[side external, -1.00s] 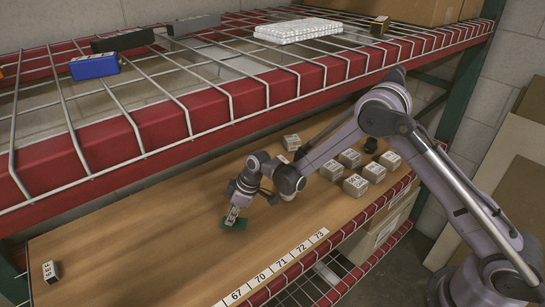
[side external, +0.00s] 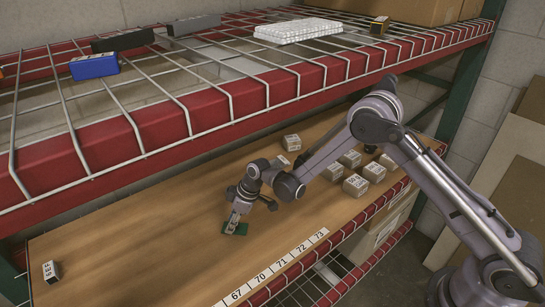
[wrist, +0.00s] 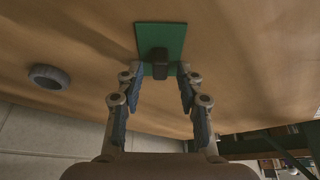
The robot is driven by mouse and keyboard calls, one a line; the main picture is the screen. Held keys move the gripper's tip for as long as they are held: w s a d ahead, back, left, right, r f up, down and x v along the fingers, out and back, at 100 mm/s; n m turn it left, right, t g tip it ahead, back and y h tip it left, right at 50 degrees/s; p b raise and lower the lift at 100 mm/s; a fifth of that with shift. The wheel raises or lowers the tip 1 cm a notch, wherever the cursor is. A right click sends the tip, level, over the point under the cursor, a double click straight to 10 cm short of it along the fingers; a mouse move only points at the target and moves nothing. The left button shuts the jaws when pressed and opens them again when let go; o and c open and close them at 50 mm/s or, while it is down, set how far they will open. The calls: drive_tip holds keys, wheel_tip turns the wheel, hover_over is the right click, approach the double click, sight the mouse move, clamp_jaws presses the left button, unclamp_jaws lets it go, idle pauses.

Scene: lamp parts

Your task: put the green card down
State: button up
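The green card (side external: 235,229), a flat green plate, lies on or just over the wooden shelf board, left of the shelf's middle. In the wrist view the card (wrist: 172,37) shows a dark block-shaped grip (wrist: 160,62) near its closer edge. My gripper (side external: 234,221) is right above the card, pointing down. In the wrist view its two fingers (wrist: 160,80) stand apart on either side of the grip, with a visible gap to it. My gripper hides part of the card in the side view.
Small labelled boxes (side external: 355,185) stand to the right on the wooden board (side external: 140,245), and one more box (side external: 51,271) at far left. A grey ring (wrist: 48,77) lies on the board. A wire shelf with a red beam (side external: 165,128) is overhead. Number labels (side external: 277,267) line the front edge.

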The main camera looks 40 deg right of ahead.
drive_tip(key=shift+r, duration=0.1)
drive_tip(key=v, duration=0.7)
drive_tip(key=shift+r, duration=0.25)
drive_tip(key=shift+d, duration=0.1)
wheel_tip(320, 180, up, 11)
drive_tip(key=m+t, duration=0.3)
hover_over(243, 228)
drive_tip(key=s+d, duration=0.2)
drive_tip(key=d, duration=0.4)
drive_tip(key=s+d+r+m+t+h, duration=0.1)
drive_tip(key=s+d+r+m+t, duration=0.1)
drive_tip(key=s+d+r, duration=0.3)
drive_tip(key=s+d+r+m+h, duration=0.1)
drive_tip(key=s+m, duration=0.1)
drive_tip(key=s, duration=0.7)
drive_tip(key=s+d+r+m+g+h, duration=0.1)
drive_tip(key=s+d+r+m, duration=0.1)
drive_tip(key=s, duration=0.8)
drive_tip(key=shift+r, duration=0.15)
